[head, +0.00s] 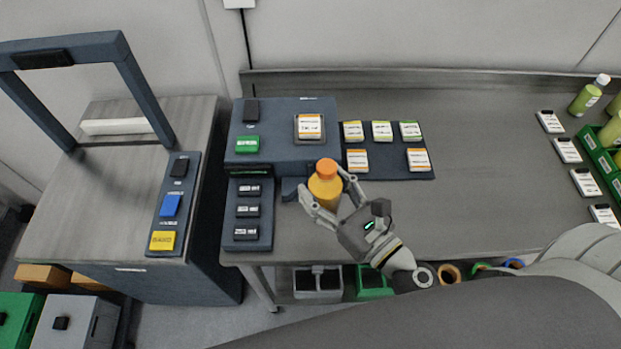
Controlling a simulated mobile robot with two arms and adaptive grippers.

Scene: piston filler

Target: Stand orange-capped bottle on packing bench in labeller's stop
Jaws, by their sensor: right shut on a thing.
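The orange-capped bottle (325,184) is upright, with yellow-orange contents, near the front left of the packing bench (470,215). My right gripper (325,200) is shut on it, with a finger on each side of its body. The labeller (275,133) is the dark blue-grey box at the bench's left end. A dark piece (291,194), which may be the labeller's stop, shows just left of the bottle and is partly hidden by the gripper and bottle. I cannot tell whether the bottle's base touches the bench. My left gripper is not in view.
A dark mat (389,168) with several label cards lies right of the labeller. A panel with black switches (248,210) is at the front left. A green crate (601,160), label cards and a white-capped green bottle (588,97) are far right. The bench middle is clear.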

